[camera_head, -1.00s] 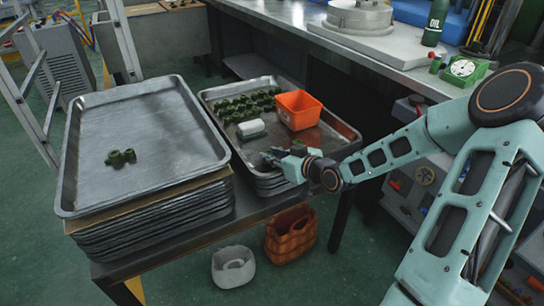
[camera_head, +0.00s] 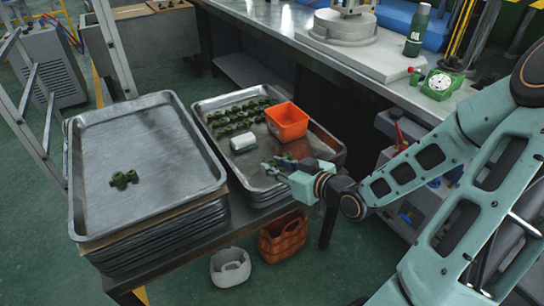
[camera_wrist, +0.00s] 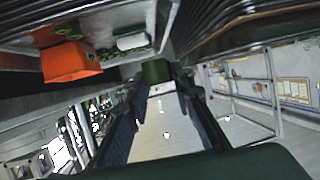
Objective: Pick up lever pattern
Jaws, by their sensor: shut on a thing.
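My gripper (camera_head: 268,168) is over the front part of the right tray in the head view. In the wrist view it (camera_wrist: 158,85) is shut on a dark green lever pattern (camera_wrist: 156,71) that sits between the fingertips. In the head view the held pattern cannot be made out clearly. More green lever patterns (camera_head: 235,116) lie in rows at the back of the right metal tray (camera_head: 325,142). A small green cluster (camera_head: 124,178) lies on the left metal tray (camera_head: 140,125).
An orange bin (camera_head: 287,121) and a white roll (camera_head: 243,142) stand in the right tray, close behind my gripper. The workbench (camera_head: 385,75) with a green scale (camera_head: 440,84) and an oil bottle (camera_head: 417,30) is at the right.

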